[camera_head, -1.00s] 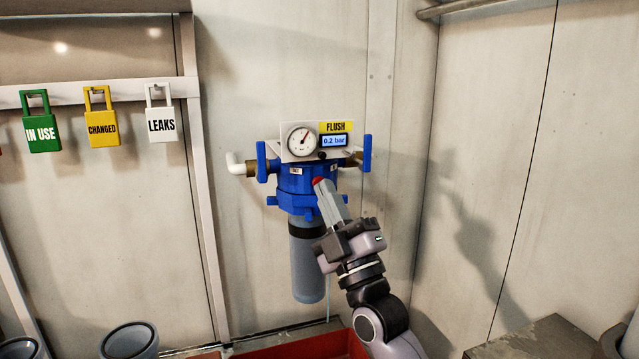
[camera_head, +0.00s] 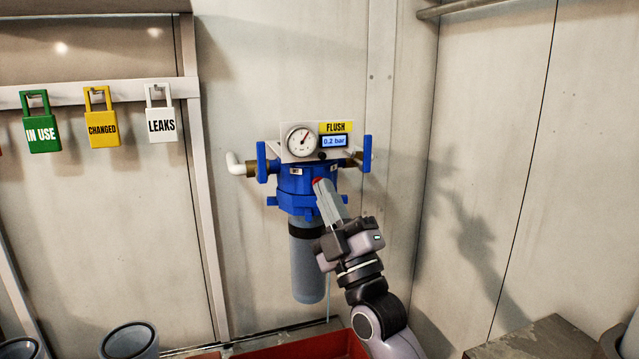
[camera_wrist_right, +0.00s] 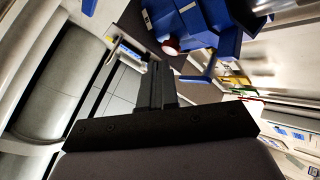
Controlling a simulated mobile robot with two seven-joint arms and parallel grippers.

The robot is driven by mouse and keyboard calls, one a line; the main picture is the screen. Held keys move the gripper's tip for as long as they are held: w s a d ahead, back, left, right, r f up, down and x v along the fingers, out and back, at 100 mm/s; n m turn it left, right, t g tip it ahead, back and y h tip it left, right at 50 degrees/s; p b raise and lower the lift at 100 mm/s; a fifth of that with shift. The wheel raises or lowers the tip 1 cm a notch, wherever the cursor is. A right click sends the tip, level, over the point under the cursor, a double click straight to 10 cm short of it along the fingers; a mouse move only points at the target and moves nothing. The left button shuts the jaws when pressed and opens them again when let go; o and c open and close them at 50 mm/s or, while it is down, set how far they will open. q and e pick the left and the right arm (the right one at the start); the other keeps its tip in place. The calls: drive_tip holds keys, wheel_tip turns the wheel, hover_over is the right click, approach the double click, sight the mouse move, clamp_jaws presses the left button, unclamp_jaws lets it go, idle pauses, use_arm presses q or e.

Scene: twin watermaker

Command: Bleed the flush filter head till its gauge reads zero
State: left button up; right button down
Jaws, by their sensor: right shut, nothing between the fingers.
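The flush filter head (camera_head: 296,186) is a blue housing on the wall with a clear grey-blue bowl (camera_head: 308,262) below it. Its round gauge (camera_head: 301,141) has a needle pointing up and right, and the display (camera_head: 334,141) reads 0.2 bar. A red button (camera_head: 316,181) on the head's front is partly hidden by my right gripper (camera_head: 320,187). The gripper is shut and empty, its fingertips at the button; I cannot tell if they touch. In the right wrist view the button (camera_wrist_right: 170,46) shows just beyond the fingertips. My left gripper is not in view.
Blue valve handles (camera_head: 262,162) flank the head. Green (camera_head: 40,134), yellow (camera_head: 102,130) and white (camera_head: 162,125) tags hang on a rail at left. A red tray (camera_head: 290,346) lies below the bowl, and a grey box (camera_head: 535,340) stands at lower right.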

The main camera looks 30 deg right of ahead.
drive_tip(key=shift+w+d, duration=0.15)
drive_tip(key=shift+w, duration=0.5)
idle(2.4)
drive_tip(key=shift+s, duration=0.1)
idle(0.9)
drive_tip(key=shift+s+a+p, duration=0.2)
drive_tip(key=shift+s+p, duration=0.2)
drive_tip(key=shift+s, duration=0.4)
drive_tip(key=s, duration=0.2)
drive_tip(key=s+a+p, duration=0.1)
drive_tip(key=s, duration=0.2)
drive_tip(key=shift+a, duration=0.1)
idle(0.6)
